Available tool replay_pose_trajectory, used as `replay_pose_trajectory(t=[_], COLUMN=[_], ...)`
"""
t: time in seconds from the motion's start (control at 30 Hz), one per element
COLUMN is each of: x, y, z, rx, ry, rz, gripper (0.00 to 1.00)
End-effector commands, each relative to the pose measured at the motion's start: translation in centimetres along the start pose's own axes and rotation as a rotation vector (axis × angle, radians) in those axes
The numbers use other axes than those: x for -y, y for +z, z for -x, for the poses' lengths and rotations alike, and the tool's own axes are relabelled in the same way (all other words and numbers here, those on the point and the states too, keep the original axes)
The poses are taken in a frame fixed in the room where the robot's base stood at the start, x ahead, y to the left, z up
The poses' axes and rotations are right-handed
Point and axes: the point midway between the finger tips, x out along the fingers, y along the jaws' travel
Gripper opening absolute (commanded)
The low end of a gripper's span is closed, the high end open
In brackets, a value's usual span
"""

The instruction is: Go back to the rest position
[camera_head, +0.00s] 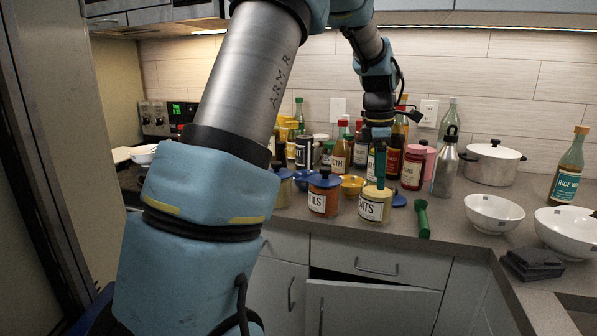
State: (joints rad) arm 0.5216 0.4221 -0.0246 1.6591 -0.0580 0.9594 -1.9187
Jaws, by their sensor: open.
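My arm crosses the view from the lower left and reaches over the counter. My gripper (380,168) points down at the back of the counter, directly over the jar with the "OATS" label (373,208). Its fingers look narrow from here and overlap the jar's top in the picture. I cannot tell whether they touch it. Nothing is seen held in the jaws, which are open. A blue lid (399,200) lies beside the jar.
Bottles and jars crowd the counter around my gripper, including a metal bottle (446,165). A cabinet door (370,309) below stands slightly open.

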Motion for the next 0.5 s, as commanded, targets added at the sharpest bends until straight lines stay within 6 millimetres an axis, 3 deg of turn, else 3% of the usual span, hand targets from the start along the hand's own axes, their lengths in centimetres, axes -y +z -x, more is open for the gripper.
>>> replay_pose_trajectory(t=[0.27, 0.5], x=[4.2, 11.0], y=[-9.1, -17.2], z=[-1.4, -3.1], rx=[-0.034, -0.077], ry=[0.018, 0.016], rz=[-0.418, -0.901], gripper=[0.7, 0.7])
